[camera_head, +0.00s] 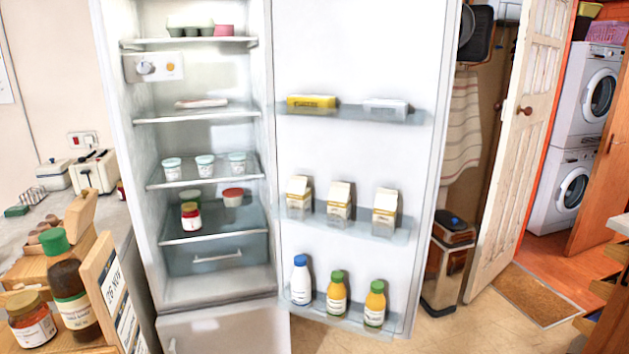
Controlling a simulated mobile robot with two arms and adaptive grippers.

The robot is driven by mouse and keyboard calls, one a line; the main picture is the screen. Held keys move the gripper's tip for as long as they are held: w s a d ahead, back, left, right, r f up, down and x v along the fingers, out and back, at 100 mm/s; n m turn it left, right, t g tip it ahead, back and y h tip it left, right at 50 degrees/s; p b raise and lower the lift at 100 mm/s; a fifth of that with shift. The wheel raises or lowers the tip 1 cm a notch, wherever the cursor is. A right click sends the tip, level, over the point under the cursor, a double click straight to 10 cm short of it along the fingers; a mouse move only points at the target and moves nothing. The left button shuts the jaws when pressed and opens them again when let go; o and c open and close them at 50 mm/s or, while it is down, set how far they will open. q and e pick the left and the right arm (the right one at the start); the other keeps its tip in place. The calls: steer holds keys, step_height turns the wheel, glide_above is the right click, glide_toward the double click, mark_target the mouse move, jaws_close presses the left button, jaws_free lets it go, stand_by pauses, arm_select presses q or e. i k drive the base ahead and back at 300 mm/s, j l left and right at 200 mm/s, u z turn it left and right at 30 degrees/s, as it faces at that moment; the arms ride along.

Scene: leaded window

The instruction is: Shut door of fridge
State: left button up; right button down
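The fridge (218,310) stands left of centre with its lit interior in view. Its shelves hold yoghurt cups, jars, a tray of eggs and a clear drawer (218,255). The fridge door (350,150) is hinged on the right side of the opening and stands wide open, with its inner face toward me. Its racks carry a yellow pack, cartons and several bottles. The handle on the door's outer face is hidden. Neither of my grippers shows in the head view.
A counter at left holds a wooden rack (85,215), a brown bottle (73,297), a jar (30,318) and a toaster (95,171). A bin (447,262) stands right of the fridge door. A white panelled door (515,130) is open beyond it, with washing machines behind. Some floor is clear in front of the fridge.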

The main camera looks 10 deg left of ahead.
mark_target(355, 52)
steer(key=u, duration=2.2)
steer(key=l+u, duration=0.1)
steer(key=l, duration=0.35)
steer(key=l+u, duration=0.1)
steer(key=l, duration=0.4)
steer(key=k+l+u, duration=0.1)
steer(key=l, duration=0.35)
steer(key=k+l+u, duration=0.15)
steer(key=l, duration=0.3)
steer(key=l+u, duration=0.1)
steer(key=l, duration=0.4)
steer(key=k+l+u, duration=0.1)
steer(key=l, duration=0.3)
steer(key=k+l, duration=0.1)
steer(key=l, duration=0.3)
steer(key=k+l, duration=0.1)
steer(key=l, duration=0.3)
steer(key=k+l, duration=0.15)
steer(key=l, duration=0.25)
steer(key=k+l, duration=0.1)
steer(key=l, duration=0.3)
steer(key=k+l, duration=0.1)
steer(key=l, duration=0.3)
steer(key=k+l, duration=0.1)
steer(key=l, duration=0.3)
